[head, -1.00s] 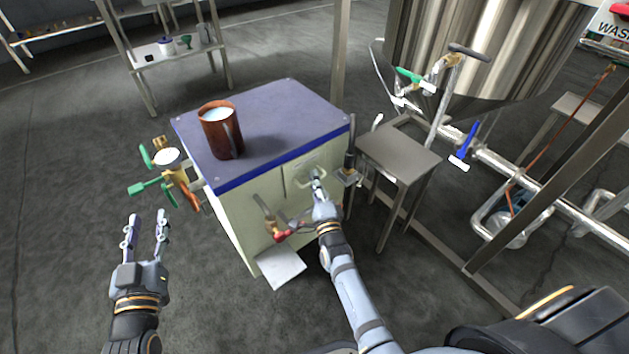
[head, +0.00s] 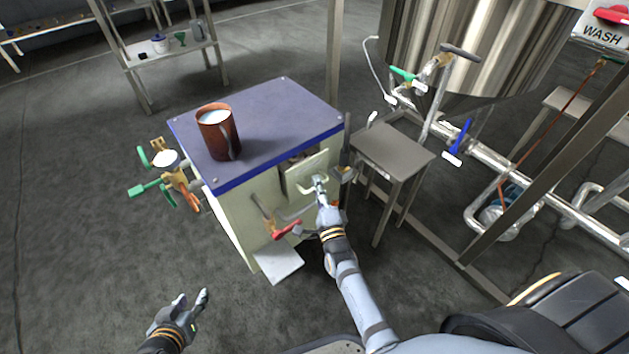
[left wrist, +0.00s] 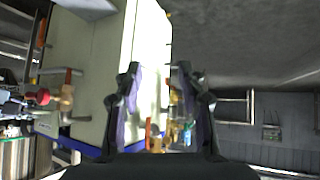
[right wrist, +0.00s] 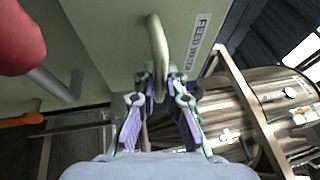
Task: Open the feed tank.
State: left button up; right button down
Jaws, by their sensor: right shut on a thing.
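The feed tank looks like a cream cabinet (head: 232,225) with a blue-purple top. A small front panel (head: 303,171) at its upper right stands out from the front, with a dark gap behind its top edge. The panel carries a label reading "FEED" in the right wrist view (right wrist: 198,42). My right gripper (head: 321,184) is shut on the panel's bent metal handle (right wrist: 157,45), between its fingertips (right wrist: 160,98). My left gripper (head: 191,297) is open and empty at the lower left, apart from the cabinet. Its spread fingers also show in the left wrist view (left wrist: 160,75).
A brown mug (head: 216,134) with white contents stands on the cabinet top. Green-handled valves (head: 165,175) stick out on its left side. A red-handled valve (head: 286,230) is below the panel. A grey stand (head: 393,150) stands close on the right. Floor at left is clear.

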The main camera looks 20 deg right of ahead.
pick_arm(q)
jog(key=s+g+p, duration=0.5)
jog(key=s+g, duration=0.1)
jog(key=s, duration=0.2)
jog(key=shift+s+a+f+g+y, duration=0.3)
jog(key=shift+a+f+g, duration=0.05)
jog(key=shift+a+g, duration=0.1)
pick_arm(e)
jog(key=s+d, duration=0.3)
jog(key=s, duration=0.5)
jog(key=shift+s, duration=0.2)
jog(key=shift+f, duration=0.1)
jog(key=c, duration=1.4)
grip_release()
jog(key=shift+w, duration=0.1)
jog(key=s+f, duration=0.2)
jog(key=s, duration=1)
jog(key=shift+a, duration=0.3)
